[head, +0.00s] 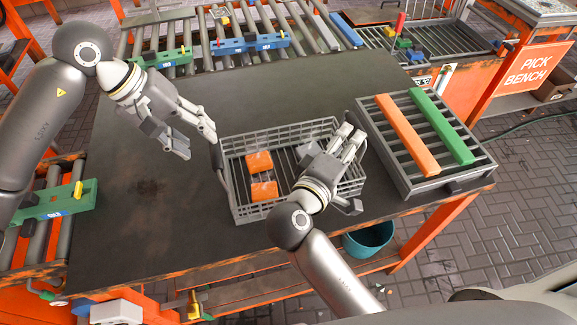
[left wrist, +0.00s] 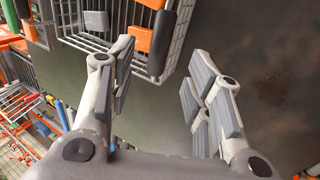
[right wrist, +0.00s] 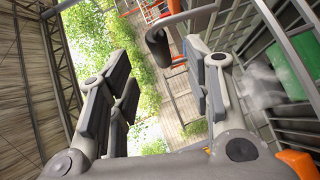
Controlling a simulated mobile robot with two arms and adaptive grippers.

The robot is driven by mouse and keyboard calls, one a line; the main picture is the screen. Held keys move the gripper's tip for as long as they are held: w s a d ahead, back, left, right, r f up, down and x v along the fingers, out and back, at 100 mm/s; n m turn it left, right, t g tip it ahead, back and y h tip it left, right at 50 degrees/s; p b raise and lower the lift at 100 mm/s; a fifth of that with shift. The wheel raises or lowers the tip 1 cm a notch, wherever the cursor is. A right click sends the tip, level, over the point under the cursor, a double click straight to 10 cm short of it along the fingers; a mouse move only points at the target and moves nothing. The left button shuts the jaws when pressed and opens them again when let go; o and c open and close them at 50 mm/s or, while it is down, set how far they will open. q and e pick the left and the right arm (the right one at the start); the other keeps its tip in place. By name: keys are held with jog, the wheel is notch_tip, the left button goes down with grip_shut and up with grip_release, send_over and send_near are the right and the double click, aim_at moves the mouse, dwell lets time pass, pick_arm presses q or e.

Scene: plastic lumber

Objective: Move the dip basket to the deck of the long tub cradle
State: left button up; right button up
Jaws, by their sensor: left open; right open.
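The dip basket (head: 235,190) is a grey wire basket on the dark table, with orange blocks (head: 262,175) inside. Its dark left handle (head: 216,158) also shows in the left wrist view (left wrist: 162,42). The slatted grey frame right of it, seemingly the long tub cradle (head: 440,180), carries an orange bar (head: 408,135) and a green bar (head: 442,125). My left gripper (head: 198,142) is open and empty, just left of and above the left handle. My right gripper (head: 351,138) is open over the basket's right end; the right wrist view shows a dark handle (right wrist: 157,48) ahead of its fingers.
A roller conveyor (head: 180,45) with blue and green pieces runs along the back. A teal bucket (head: 368,240) stands below the table's front edge. The table left of the basket (head: 150,190) is clear. An orange pick bench (head: 530,70) stands at the right.

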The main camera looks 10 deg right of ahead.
aim_at(213, 149)
pick_arm(q)
jog(key=x, duration=0.7)
jog(key=shift+d+f, duration=0.1)
jog(key=shift+f, duration=0.05)
pick_arm(e)
jog(key=x, duration=0.7)
jog(key=shift+w+d, duration=0.1)
jog(key=shift+d, duration=0.05)
pick_arm(q)
grip_shut()
pick_arm(e)
jog(key=shift+f, duration=0.1)
grip_shut()
pick_arm(q)
jog(key=shift+w+r, duration=0.1)
jog(key=shift+r, duration=0.15)
pick_arm(e)
jog(key=shift+r, duration=0.2)
